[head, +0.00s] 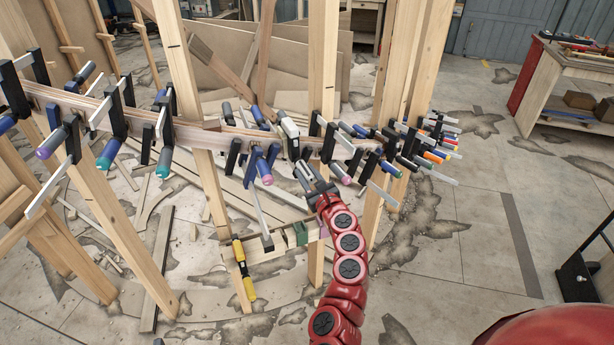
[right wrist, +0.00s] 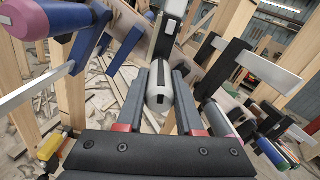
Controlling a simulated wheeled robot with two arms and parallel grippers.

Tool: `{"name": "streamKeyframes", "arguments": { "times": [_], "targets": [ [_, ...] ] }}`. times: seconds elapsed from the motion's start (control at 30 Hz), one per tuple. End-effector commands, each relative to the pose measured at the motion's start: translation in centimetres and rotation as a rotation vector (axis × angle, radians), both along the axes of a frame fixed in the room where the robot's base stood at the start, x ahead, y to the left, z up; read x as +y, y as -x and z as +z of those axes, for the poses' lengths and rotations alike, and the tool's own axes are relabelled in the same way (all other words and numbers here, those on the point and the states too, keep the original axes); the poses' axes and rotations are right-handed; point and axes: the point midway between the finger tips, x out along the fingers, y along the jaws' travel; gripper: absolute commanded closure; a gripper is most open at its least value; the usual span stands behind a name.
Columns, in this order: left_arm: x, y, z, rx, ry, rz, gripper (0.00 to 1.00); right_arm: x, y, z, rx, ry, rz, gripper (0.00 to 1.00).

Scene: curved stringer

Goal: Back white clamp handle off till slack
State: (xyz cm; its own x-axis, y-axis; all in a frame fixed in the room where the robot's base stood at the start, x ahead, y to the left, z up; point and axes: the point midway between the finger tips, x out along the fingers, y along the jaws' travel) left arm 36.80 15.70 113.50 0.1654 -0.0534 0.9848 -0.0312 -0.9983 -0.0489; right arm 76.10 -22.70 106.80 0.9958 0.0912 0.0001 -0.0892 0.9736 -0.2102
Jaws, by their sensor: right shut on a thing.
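The white clamp handle (right wrist: 158,96) is a rounded white grip with dark stripes. In the right wrist view it points at the camera, between the two grey fingers of my right gripper (right wrist: 158,78). The gripper is shut on it, one finger along each side. In the head view my right gripper (head: 308,174) reaches up to the curved wooden stringer (head: 240,134) from below. There the fingers and neighbouring clamps largely hide the handle. A dark clamp body (right wrist: 165,36) shows beyond the handle. I cannot tell how tight its screw is. My left gripper is not in view.
Clamps crowd the stringer on both sides, including a blue clamp handle with a pink end (head: 265,170) close left of my gripper. Wooden posts (head: 322,70) stand behind. A low wooden rack (head: 285,240) holds a yellow-black tool (head: 243,268). Floor at right is mostly open.

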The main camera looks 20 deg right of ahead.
Motion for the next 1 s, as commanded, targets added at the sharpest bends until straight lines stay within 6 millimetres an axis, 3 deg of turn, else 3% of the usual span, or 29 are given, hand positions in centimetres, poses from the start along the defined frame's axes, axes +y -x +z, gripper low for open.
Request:
{"name": "streamKeyframes", "arguments": {
  "times": [1.0],
  "targets": [
    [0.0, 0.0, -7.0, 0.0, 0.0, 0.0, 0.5, 0.3, 0.0, -0.6, -0.09, 0.959, 0.001, 1.0]
  ]
}}
